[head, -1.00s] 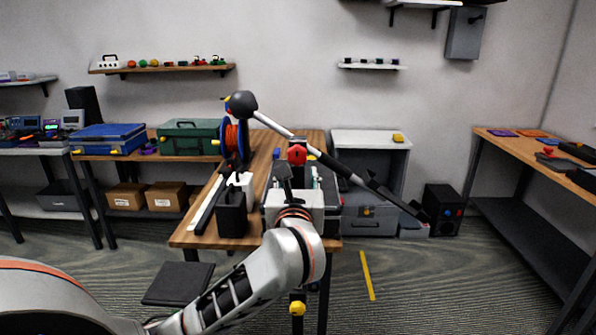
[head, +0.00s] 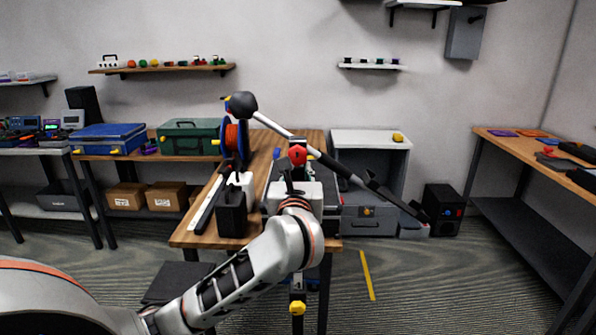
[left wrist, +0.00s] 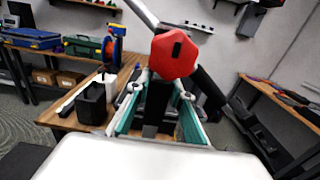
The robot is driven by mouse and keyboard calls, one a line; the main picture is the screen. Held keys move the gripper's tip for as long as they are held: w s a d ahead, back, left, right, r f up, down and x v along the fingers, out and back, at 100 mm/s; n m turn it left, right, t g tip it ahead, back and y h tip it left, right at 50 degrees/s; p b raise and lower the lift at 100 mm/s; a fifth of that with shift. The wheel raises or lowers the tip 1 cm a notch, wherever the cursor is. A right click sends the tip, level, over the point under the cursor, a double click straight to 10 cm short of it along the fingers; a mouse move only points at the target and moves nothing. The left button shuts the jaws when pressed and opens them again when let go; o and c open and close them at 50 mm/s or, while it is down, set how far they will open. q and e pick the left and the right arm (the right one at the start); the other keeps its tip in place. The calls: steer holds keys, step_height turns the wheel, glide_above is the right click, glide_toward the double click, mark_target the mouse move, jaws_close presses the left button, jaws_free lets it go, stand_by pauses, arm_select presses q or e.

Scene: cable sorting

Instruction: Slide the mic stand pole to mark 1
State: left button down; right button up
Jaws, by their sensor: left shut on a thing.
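The mic stand rises in front of the workbench, with a red clutch knob (head: 297,154) at its top and a boom (head: 331,164) slanting from a mic at upper left to lower right. A yellow knob (head: 297,308) sits low on the stand. My left gripper (head: 297,180) is just below the red knob. In the left wrist view its teal-padded fingers (left wrist: 158,92) are on both sides of the dark pole (left wrist: 155,105), shut on it under the red knob (left wrist: 174,54). My forearm hides the middle of the stand. I cannot make out any numbered mark. My right gripper is not in view.
A grey cabinet (head: 370,185) stands behind right. A yellow strip (head: 367,275) lies on open floor at right.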

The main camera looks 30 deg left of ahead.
arm_select(q)
step_height(320, 180, down, 21)
steer(key=b, duration=1.2)
steer(key=shift+r, duration=0.15)
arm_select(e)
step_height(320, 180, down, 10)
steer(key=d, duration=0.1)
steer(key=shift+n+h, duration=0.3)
arm_select(q)
steer(key=c, duration=1.8)
jaws_free()
steer(key=shift+o, duration=0.2)
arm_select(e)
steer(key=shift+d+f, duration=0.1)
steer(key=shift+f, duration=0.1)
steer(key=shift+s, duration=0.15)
arm_select(q)
steer(key=v, duration=0.7)
steer(key=shift+s, duration=0.25)
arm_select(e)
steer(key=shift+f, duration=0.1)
